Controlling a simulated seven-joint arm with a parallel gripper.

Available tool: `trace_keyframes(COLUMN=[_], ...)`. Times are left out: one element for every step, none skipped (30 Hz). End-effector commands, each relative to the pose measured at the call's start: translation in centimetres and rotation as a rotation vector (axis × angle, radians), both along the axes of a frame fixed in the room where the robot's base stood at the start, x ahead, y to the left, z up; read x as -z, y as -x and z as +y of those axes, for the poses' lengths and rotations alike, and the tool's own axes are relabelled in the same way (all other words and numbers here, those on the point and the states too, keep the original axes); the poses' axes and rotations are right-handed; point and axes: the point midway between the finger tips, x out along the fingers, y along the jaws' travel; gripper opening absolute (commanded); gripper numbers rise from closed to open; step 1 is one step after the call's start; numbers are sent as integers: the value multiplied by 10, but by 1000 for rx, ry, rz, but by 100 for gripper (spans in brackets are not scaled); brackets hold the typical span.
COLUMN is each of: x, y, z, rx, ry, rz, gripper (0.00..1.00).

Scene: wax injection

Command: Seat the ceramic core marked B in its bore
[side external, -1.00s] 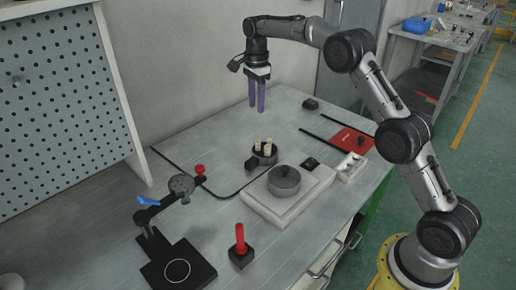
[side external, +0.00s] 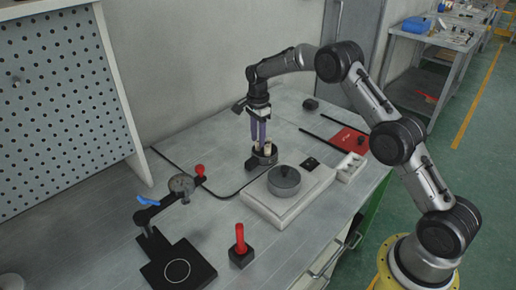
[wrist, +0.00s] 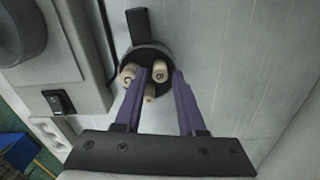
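Several cream ceramic cores stand in a round black holder (side external: 262,162), which also shows in the wrist view (wrist: 148,52). In the wrist view, one core (wrist: 160,70) with a dark mark on its top lies between my fingertips; the mark may be B but is too small to read surely. Another marked core (wrist: 128,74) is just left of the left finger, and a third (wrist: 149,92) is nearer the palm. My gripper (wrist: 161,74), with purple fingers, is open and points down over the holder (side external: 258,143). Contact with a core cannot be told. I cannot make out the bore.
A grey lidded pot (side external: 284,181) sits on a white hotplate-like unit (side external: 262,207) close to the holder. A black plate with a white ring (side external: 178,270), a red-handled tool in a block (side external: 240,248) and a red mat (side external: 351,140) lie around. The left bench is fairly clear.

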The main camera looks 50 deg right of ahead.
Motion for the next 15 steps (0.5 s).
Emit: trace_keyframes(x=[6,8,10,11,12,12,12,12,12,12,12,12,12,12,12], y=[0,0,0,0,0,0,0,0,0,0,0,0,0,0,0], z=[0,0,0,0,0,0,0,0,0,0,0,0,0,0,0], rx=[0,0,0,0,0,0,0,0,0,0,0,0,0,0,0], ry=[0,0,0,0,0,0,0,0,0,0,0,0,0,0,0], rz=[2,2,1,0,-1,-1,-1,-1,-1,-1,-1,-1,-1,-1,-1], gripper=[39,39,39,39,39,39,39,39,39,39,39,32,27,21,14])
